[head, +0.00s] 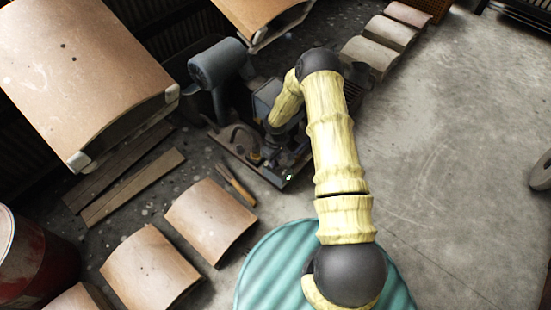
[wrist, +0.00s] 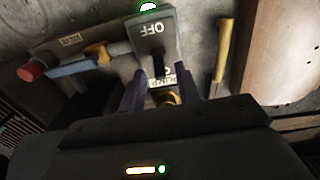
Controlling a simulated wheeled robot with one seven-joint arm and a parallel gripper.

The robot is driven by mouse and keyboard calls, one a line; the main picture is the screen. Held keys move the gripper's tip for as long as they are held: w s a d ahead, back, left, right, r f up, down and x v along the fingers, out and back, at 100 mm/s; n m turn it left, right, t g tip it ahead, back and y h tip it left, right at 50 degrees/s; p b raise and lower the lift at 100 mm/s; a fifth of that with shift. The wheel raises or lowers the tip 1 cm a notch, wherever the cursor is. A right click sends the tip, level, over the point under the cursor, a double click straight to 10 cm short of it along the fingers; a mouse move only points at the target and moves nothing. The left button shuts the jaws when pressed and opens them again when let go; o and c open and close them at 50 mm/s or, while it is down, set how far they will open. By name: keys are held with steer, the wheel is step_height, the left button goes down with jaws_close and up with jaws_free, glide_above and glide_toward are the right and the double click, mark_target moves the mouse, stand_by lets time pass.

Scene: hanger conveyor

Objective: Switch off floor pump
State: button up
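The floor pump (head: 240,145) is a dark machine on a base plate, left of my arm in the head view. In the wrist view a grey switch plate (wrist: 150,30) carries the word OFF and a dark lever (wrist: 159,66) below it. A lit green-white lamp (wrist: 148,7) is at the plate's far edge. My gripper (wrist: 166,90) faces the plate with its dark fingers apart, one on each side of the lower part of the plate. Nothing shows held between them. Whether a finger touches the lever is unclear. The head view mostly hides the gripper behind my arm.
A red knob (wrist: 31,70) with pipework lies left of the switch. A wooden-handled tool (head: 236,184) lies beside the pump. Curved tan panels (head: 210,220) lie nearby, and a large one (head: 80,75) hangs at upper left. Open concrete floor (head: 450,140) is at right.

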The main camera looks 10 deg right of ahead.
mark_target(278, 165)
jaws_close()
steer(key=shift+s+d+r, duration=0.1)
steer(key=shift+s+d+t+y, duration=0.15)
steer(key=shift+s+t+y, duration=0.1)
steer(key=shift+t+y, duration=0.35)
steer(key=shift+s+d+t+y, duration=0.3)
steer(key=shift+s+t+y, duration=0.1)
steer(key=shift+t, duration=0.25)
steer(key=shift+s+d+t+y, duration=0.25)
steer(key=shift+t+y, duration=0.15)
steer(key=shift+t, duration=0.25)
steer(key=shift+s+d+f+t+y+p, duration=0.2)
steer(key=shift+s+t+y, duration=0.15)
steer(key=shift+t, duration=0.25)
steer(key=shift+s+d+f+t+y+p, duration=0.1)
steer(key=shift+s+d+t+y+p, duration=0.1)
steer(key=shift+t+y, duration=0.35)
steer(key=shift+s+d+f+t+y, duration=0.1)
steer(key=shift+s+d+t+y, duration=0.15)
steer(key=shift+t, duration=0.25)
steer(key=shift+s+f+t+y, duration=0.1)
steer(key=shift+t+y, duration=0.25)
steer(key=shift+t, duration=0.1)
